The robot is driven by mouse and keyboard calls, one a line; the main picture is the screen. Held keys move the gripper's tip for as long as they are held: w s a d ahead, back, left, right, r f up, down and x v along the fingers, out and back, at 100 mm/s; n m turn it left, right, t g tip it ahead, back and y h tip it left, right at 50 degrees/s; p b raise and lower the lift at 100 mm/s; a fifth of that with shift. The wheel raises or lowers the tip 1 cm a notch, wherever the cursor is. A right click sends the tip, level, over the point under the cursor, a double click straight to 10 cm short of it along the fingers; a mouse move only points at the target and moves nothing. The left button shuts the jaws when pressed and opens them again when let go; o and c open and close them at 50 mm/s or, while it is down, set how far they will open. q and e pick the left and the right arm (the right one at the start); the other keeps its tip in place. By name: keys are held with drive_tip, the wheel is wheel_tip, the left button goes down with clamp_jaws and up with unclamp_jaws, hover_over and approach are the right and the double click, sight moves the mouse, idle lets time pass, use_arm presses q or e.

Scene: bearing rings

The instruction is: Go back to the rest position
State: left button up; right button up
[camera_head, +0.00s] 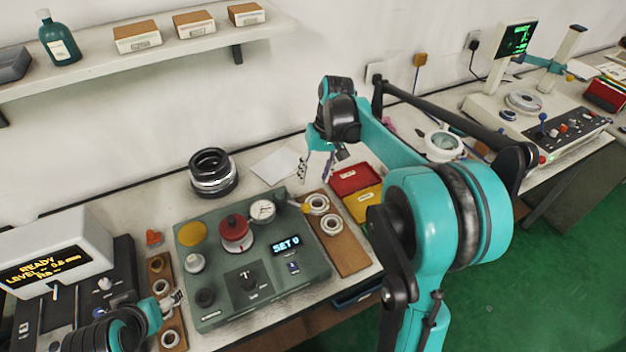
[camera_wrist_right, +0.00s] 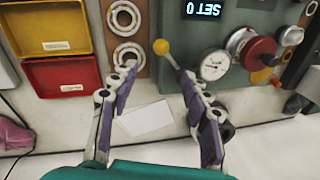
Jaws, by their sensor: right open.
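My right gripper (camera_head: 315,174) is raised above the bench behind the green gauge box (camera_head: 318,262). In the right wrist view its two fingers (camera_wrist_right: 157,82) are spread with nothing between them. Two pale bearing rings (camera_head: 319,203) lie on the right wooden board (camera_head: 348,256), apart from the fingers; they also show in the right wrist view (camera_wrist_right: 128,52). Several rings (camera_head: 171,338) are on the left wooden board (camera_head: 180,318). My left gripper (camera_head: 170,301) is at the lower left, over that board near a ring; whether its fingers are open is unclear.
The box carries a dial gauge (camera_head: 262,211), a red knob (camera_head: 234,226) and a "SET 0" display (camera_head: 286,245). Black rings (camera_head: 212,172) are stacked behind it. Red (camera_head: 354,178) and yellow (camera_head: 366,203) trays stand right. A white card (camera_wrist_right: 145,118) lies on clear bench.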

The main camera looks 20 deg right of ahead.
idle(0.7)
drive_tip(key=s+a+n+t+h, duration=0.1)
drive_tip(key=s+a+t, duration=0.2)
drive_tip(key=s, duration=0.6)
drive_tip(key=s+a+t+h, duration=0.1)
drive_tip(key=s+a+t, duration=0.2)
drive_tip(key=s, duration=0.6)
drive_tip(key=shift+s+a+f+n+t, duration=0.3)
drive_tip(key=shift+a+n+t, duration=0.1)
drive_tip(key=shift+a, duration=0.8)
